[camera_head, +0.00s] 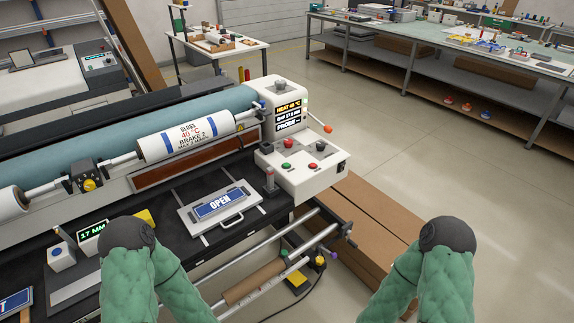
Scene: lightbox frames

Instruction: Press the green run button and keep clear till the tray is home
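A green button (286,166) sits on the front of the white control box (310,175) at the right end of the laminating machine. A red button (288,142) and a black knob (320,147) are behind it on the same top. A pale tray (184,214) with a handle and a blue OPEN sign (219,203) lies flat on the black bed in front of the rollers. Both my arms show as bent green-sleeved links with dark caps at the bottom left and bottom right, apart from the buttons. Neither gripper is in view.
The display (289,115) reads HEAT 40 °C, a gap of about 17 mm and PROBE. A printed white roller (178,140) spans the machine. An orange-tipped lever (327,128) sticks out at right. Metal rails (300,255) and cardboard (365,215) lie below. Floor at right is clear.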

